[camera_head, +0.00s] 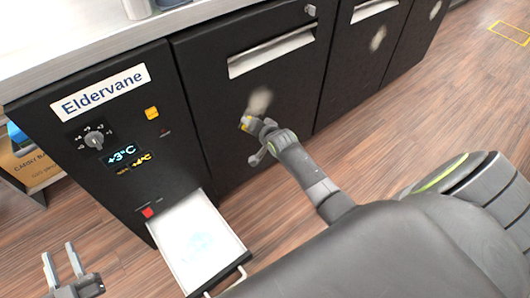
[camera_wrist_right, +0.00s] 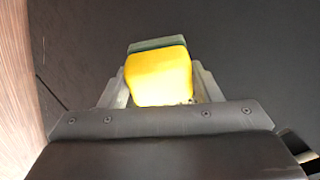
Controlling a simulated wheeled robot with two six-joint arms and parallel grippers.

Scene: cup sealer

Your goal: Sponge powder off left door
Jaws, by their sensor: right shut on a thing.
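The left door (camera_head: 215,120) is a dark panel with a pale handle recess at its top. A whitish powder smudge (camera_head: 261,101) shows on it below the recess. My right gripper (camera_head: 251,125) is shut on a yellow sponge (camera_wrist_right: 159,80) with a dark green layer at its far side. The sponge is in front of the left door, just below the smudge; I cannot tell whether it touches the door. The dark surface fills the background of the right wrist view. My left gripper (camera_head: 62,265) is open and empty at the lower left.
A white drawer (camera_head: 185,245) stands pulled out below the Eldervane control panel (camera_head: 100,125). Other doors to the right carry pale smudges, one here (camera_head: 378,38). A light countertop (camera_head: 90,48) runs above. The wooden floor (camera_head: 430,110) at right is clear.

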